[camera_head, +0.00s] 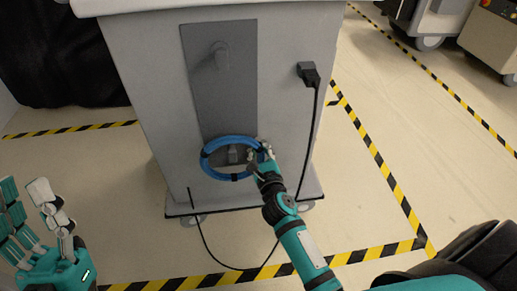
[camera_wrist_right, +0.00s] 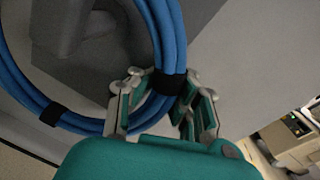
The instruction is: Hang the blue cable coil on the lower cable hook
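The blue cable coil (camera_head: 222,140) is a ring with black straps, held against the dark grey panel on the cart's face. The lower cable hook (camera_head: 233,155) shows inside the ring; I cannot tell whether the coil rests on it. In the right wrist view a grey hook (camera_wrist_right: 75,30) shows inside the coil (camera_wrist_right: 172,40). My right gripper (camera_head: 260,152) grips the coil's right side, its fingers on both sides of the cable at a black strap (camera_wrist_right: 168,84). The upper hook (camera_head: 219,55) is empty. My left gripper (camera_head: 42,205) is open and empty at the lower left.
The grey cart (camera_head: 150,70) stands on casters. A black plug (camera_head: 308,73) on its right has a black cord (camera_head: 304,150) hanging to the floor. Yellow-black tape (camera_head: 375,150) marks the floor. Other carts (camera_head: 490,35) stand at the upper right.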

